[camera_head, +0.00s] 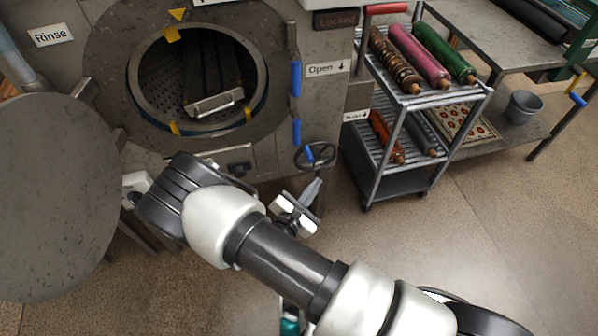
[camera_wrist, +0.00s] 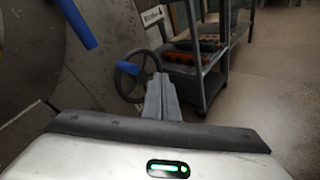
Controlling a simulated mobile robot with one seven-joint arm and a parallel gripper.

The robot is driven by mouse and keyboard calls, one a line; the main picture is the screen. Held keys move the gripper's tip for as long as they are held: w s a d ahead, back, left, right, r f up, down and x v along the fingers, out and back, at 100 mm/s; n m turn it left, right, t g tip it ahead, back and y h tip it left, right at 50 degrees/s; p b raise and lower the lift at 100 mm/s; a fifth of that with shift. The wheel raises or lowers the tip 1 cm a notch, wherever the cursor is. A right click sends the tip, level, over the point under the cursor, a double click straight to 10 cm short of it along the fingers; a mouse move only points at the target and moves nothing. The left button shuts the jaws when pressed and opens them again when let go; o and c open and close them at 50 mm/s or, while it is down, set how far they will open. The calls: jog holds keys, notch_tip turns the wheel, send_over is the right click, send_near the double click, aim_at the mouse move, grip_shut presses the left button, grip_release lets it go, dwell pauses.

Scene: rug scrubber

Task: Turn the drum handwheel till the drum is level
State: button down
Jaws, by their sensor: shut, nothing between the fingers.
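The drum (camera_head: 160,85) shows through the round opening of the grey machine in the head view. A rack with a pale bar (camera_head: 214,103) inside it is tilted, its right end higher. The dark handwheel (camera_head: 326,162) with a blue grip (camera_head: 309,154) is on the machine's front, below and right of the opening. My gripper (camera_head: 316,183) is shut and empty, just below the wheel. In the wrist view my shut fingers (camera_wrist: 160,80) point toward the handwheel (camera_wrist: 120,86) and overlap its right side. I cannot tell whether they touch it.
The round door (camera_head: 50,200) stands open at left. Blue handles (camera_head: 296,78) are right of the opening. A yellow triangle (camera_head: 177,14) is above it. A cart (camera_head: 408,165) with rolled rugs (camera_head: 418,55) stands right of the wheel. Floor (camera_head: 520,240) at lower right is clear.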

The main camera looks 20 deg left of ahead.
jog(key=s+a+f+m+t+y+b, duration=0.2)
jog(key=s+a+f+m+t+y, duration=0.15)
jog(key=a+y, duration=0.4)
jog(key=w+d+r+y+b, duration=0.1)
jog(key=w+r+b, duration=0.1)
jog(key=w, duration=0.8)
jog(key=shift+w+d+r+g+b, duration=0.2)
jog(key=shift+d+g+b, duration=0.25)
jog(key=shift+b, duration=0.2)
jog(key=shift+a+r, duration=0.1)
jog(key=shift+w+p, duration=0.1)
jog(key=shift+p, duration=0.3)
